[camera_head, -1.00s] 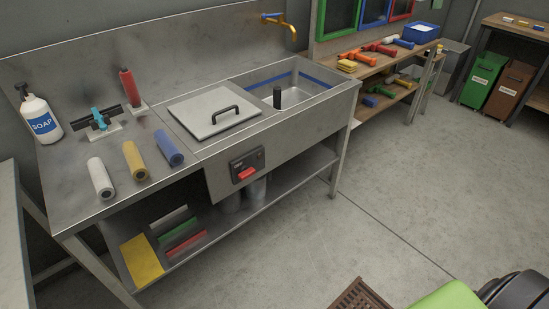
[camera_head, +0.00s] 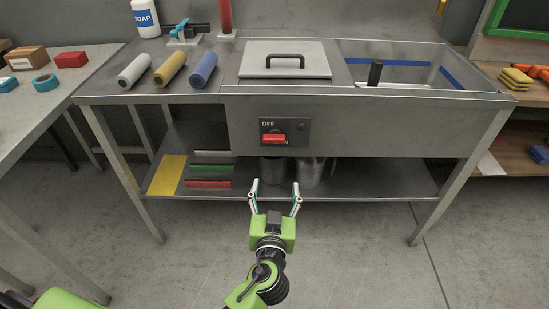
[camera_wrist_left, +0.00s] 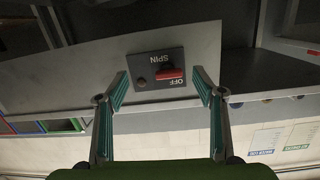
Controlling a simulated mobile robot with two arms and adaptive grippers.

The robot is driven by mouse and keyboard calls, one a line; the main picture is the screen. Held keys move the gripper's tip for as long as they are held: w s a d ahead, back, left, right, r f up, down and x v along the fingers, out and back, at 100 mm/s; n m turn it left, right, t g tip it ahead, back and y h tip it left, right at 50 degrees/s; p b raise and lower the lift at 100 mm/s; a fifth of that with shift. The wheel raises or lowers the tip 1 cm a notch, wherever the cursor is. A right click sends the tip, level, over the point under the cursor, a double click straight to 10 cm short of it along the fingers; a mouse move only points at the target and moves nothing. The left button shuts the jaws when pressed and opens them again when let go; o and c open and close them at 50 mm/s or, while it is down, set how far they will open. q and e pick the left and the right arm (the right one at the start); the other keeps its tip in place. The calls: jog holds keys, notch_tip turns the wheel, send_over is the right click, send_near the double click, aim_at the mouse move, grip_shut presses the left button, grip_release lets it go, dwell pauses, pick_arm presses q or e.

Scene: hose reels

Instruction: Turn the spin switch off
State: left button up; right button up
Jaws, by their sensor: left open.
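The spin switch is a red lever (camera_head: 273,138) on a dark panel (camera_head: 302,138) on the front of the steel sink unit. OFF is printed above the lever, and the lever partly covers the lower label. In the left wrist view, upside down, the red lever (camera_wrist_left: 173,74) and the labels SPIN and OFF show. My left gripper (camera_head: 275,189) is open and empty, in front of and below the panel in the head view. In the left wrist view, the open fingers (camera_wrist_left: 161,82) frame the panel, apart from it. My right gripper is not in view.
A lidded basin (camera_head: 250,69) and open sink are above the panel. Three rolls, one being a yellow roll (camera_head: 169,68), lie on the counter. Metal pots (camera_head: 311,172) stand on the lower shelf (camera_head: 380,184) beneath. The space before the panel looks clear.

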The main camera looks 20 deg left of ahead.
pick_arm(q)
jog(key=n+t+y, duration=0.1)
send_near(274, 141)
jog(key=x, duration=0.8)
jog(key=shift+w+a+p, duration=0.1)
jog(key=shift+w+p, duration=0.1)
jog(key=shift+p, duration=0.1)
jog(key=shift+w+a+f, duration=0.1)
jog(key=shift+w+a, duration=0.1)
jog(key=shift+w, duration=0.3)
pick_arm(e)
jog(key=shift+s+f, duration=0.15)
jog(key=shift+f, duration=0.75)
pick_arm(q)
jog(key=c, duration=1.1)
